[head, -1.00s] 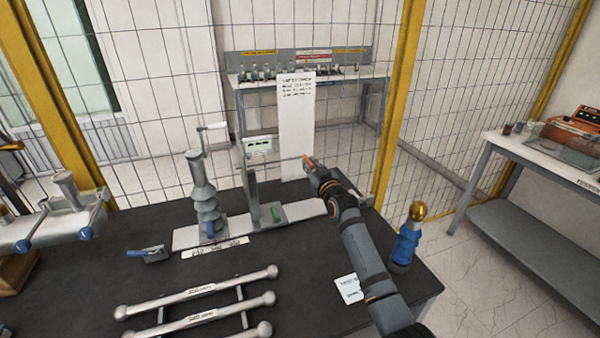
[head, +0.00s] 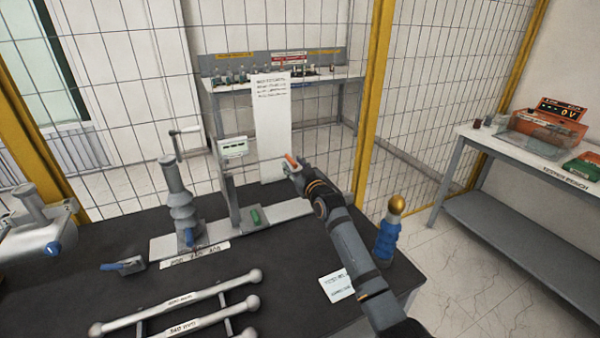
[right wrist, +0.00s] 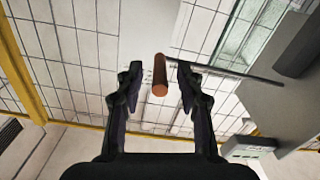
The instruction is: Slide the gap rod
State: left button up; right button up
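The gap rod (head: 265,159) is a thin grey bar that reaches sideways from an upright post (head: 230,190) on a pale base plate. Its orange-brown handle (head: 291,159) is at the right end. My right gripper (head: 295,166) is at this handle. In the right wrist view, the handle (right wrist: 160,76) is between the two open fingertips of the right gripper (right wrist: 158,80), with a gap on both sides, and the rod (right wrist: 225,70) runs off to the right. My left gripper is not in view.
A grey ribbed bushing (head: 181,205) with a crank stands left of the post. A blue bushing with a gold top (head: 389,232) stands right of my right arm. Grey bars (head: 190,300) lie in front. A mesh fence and yellow posts (head: 373,100) are behind.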

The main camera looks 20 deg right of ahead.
jog(key=s, duration=1.1)
jog(key=shift+d, duration=0.2)
